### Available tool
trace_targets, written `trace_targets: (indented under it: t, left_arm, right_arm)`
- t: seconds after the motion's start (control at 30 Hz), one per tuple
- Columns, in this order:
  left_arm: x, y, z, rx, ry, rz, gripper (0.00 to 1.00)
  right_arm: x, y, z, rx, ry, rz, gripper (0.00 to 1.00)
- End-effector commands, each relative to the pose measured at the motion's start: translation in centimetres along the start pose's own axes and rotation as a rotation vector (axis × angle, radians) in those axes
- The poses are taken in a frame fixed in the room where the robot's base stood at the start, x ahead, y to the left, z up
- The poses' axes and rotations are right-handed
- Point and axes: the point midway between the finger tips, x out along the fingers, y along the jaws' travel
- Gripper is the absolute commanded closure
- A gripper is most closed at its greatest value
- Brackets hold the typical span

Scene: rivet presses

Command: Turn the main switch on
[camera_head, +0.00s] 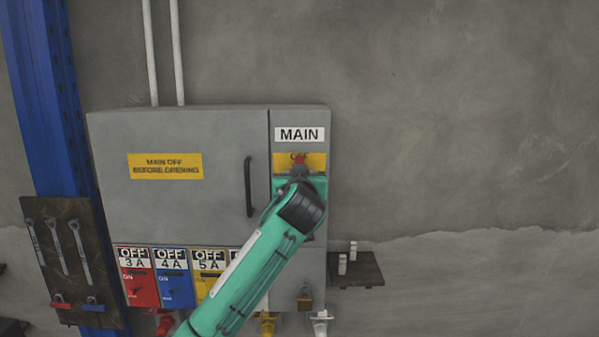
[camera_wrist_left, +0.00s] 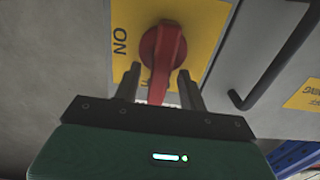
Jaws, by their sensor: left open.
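The main switch is a red rotary knob (camera_wrist_left: 162,50) on a yellow plate (camera_wrist_left: 205,22) in the left wrist view. Its handle points down between my gripper's fingers; "ON" is printed to its left, and a label below is mostly hidden. In the head view only a red bit of the knob (camera_head: 299,159) shows, over the "OFF" label on the yellow plate (camera_head: 316,161) under the MAIN sign (camera_head: 299,134). My left gripper (camera_wrist_left: 159,80) is open, one finger on each side of the handle's end; contact cannot be told. My right gripper is out of view.
A grey cabinet door (camera_head: 175,216) with a black handle (camera_head: 249,187) is left of the switch. Coloured switch panels (camera_head: 136,277) sit below it. A dark shelf (camera_head: 360,270) is at the right, and a tool board (camera_head: 72,255) hangs at the left.

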Motion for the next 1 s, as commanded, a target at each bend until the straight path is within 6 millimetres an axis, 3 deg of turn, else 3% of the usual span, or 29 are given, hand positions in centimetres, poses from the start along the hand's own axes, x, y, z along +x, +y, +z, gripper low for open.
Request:
trace_targets:
  t: [0.17, 0.4, 0.73, 1.0]
  left_arm:
    - [-0.01, 0.01, 0.01, 0.000, 0.001, 0.000, 0.58]
    - [-0.02, 0.00, 0.00, 0.000, 0.000, 0.000, 1.00]
    - [-0.03, 0.10, 0.07, 0.035, 0.000, 0.000, 1.00]
    - [-0.05, 0.49, 0.20, 0.192, 0.000, 0.001, 1.00]
  right_arm:
    - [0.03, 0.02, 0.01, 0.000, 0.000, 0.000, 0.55]
    - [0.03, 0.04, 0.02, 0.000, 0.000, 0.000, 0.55]
    - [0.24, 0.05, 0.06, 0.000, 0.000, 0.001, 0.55]
    - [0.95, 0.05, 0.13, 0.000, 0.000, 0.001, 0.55]
